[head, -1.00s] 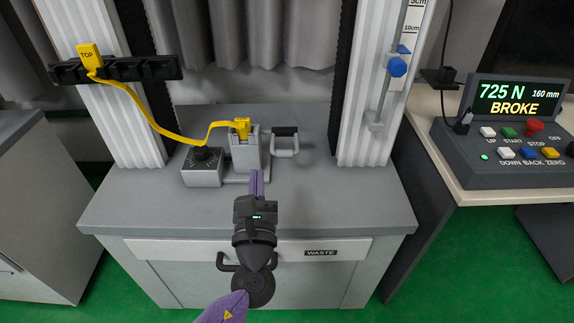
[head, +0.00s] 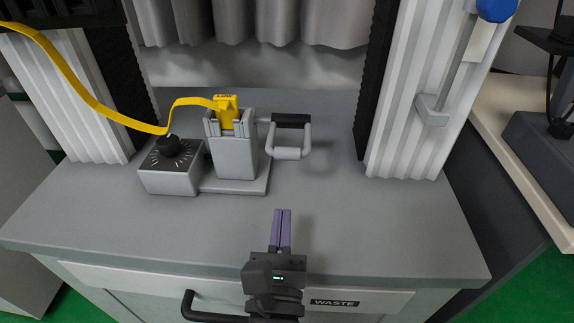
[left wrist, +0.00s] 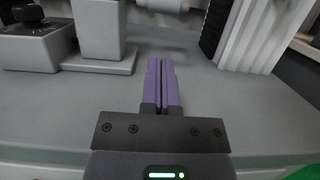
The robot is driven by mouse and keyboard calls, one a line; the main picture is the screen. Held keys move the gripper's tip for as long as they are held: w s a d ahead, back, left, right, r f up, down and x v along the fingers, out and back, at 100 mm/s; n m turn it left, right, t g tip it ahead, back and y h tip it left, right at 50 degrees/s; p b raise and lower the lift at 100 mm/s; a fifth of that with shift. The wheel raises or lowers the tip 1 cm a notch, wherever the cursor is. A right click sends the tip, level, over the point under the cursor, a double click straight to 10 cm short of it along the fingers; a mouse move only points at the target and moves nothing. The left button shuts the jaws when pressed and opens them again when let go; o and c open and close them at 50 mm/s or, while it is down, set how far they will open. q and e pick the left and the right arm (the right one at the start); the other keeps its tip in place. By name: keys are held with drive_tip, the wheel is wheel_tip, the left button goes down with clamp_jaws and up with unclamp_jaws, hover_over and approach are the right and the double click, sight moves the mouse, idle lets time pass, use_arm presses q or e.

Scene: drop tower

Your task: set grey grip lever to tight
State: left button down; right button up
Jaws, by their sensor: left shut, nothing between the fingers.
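The grey grip lever (head: 287,154) is a U-shaped handle with a dark bar (head: 291,119) above it, on the right side of the grey clamp (head: 236,158). A yellow strap end (head: 228,113) sits in the clamp's top. My left gripper (head: 282,213) has purple fingers, shut and empty, over the bench in front of the lever and apart from it. In the left wrist view the fingers (left wrist: 161,62) are together, with the lever's lower bar (left wrist: 165,5) cut off at the top edge. My right gripper is not in view.
A grey box with a black knob (head: 170,146) stands left of the clamp. White ridged columns (head: 412,130) rise on both sides. The yellow strap (head: 85,98) runs off to the left. The grey bench (head: 390,225) is clear in front.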

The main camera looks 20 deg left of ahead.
use_arm(q)
drive_tip(key=x, duration=0.9)
drive_tip(key=shift+w, duration=0.1)
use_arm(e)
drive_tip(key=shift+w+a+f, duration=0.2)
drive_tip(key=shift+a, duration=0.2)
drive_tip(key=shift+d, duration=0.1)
